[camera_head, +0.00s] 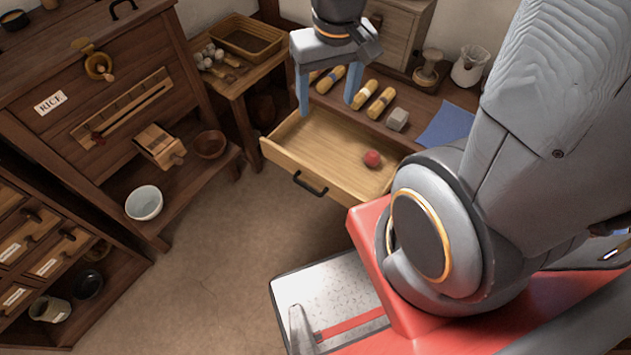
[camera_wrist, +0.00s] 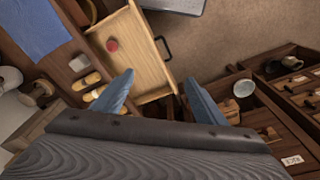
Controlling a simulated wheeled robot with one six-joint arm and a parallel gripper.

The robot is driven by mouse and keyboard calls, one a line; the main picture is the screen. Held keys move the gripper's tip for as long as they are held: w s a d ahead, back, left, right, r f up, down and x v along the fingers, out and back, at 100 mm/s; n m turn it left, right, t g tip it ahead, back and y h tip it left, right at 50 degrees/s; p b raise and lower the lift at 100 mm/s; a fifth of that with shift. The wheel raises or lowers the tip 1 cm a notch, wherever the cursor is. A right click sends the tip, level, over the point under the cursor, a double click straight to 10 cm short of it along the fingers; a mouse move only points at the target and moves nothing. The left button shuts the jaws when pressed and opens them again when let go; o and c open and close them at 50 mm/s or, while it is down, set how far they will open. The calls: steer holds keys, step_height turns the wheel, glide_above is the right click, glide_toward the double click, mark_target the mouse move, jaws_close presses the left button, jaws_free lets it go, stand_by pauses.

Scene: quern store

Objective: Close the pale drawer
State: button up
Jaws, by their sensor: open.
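The pale drawer (camera_head: 318,150) stands pulled out from under a dark wooden bench, with a black bar handle (camera_head: 310,184) on its front. A small red ball-like object (camera_head: 372,158) lies inside it. In the wrist view the drawer (camera_wrist: 143,62), its handle (camera_wrist: 163,47) and the red object (camera_wrist: 112,45) also show. My gripper (camera_head: 329,108) is open and empty, with blue fingers pointing down over the far left part of the drawer. In the wrist view my gripper (camera_wrist: 158,92) has its fingers apart; I cannot tell its exact height over the drawer.
The bench top bears several yellow rolls (camera_head: 381,103), a grey block (camera_head: 397,119) and a blue sheet (camera_head: 446,124). A side table (camera_head: 243,82) with a tray stands left of the drawer. A rice cabinet (camera_head: 90,90) and white bowl (camera_head: 144,203) are further left. Floor before the drawer is clear.

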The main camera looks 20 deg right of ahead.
steer(key=c, duration=0.3)
steer(key=w+a+f+n+b, duration=0.1)
steer(key=w+f+n+b, duration=0.1)
steer(key=f+n, duration=0.1)
steer(key=w+a+f+n+b, duration=0.2)
steer(key=f+n+b, duration=0.1)
steer(key=w+a+f+n+b, duration=0.2)
steer(key=w+f+n+b, duration=0.1)
steer(key=shift+a+f+h, duration=0.1)
steer(key=shift+f+h, duration=0.2)
steer(key=shift+f, duration=0.05)
jaws_close()
steer(key=n+h+b, duration=0.2)
steer(key=n+b, duration=1.1)
steer(key=n, duration=0.3)
glide_toward(266, 147)
steer(key=s+a+f, duration=0.1)
steer(key=s+f, duration=0.4)
steer(key=shift+w+d+f, duration=0.1)
steer(key=shift+w+d, duration=1.25)
steer(key=shift+d, duration=0.1)
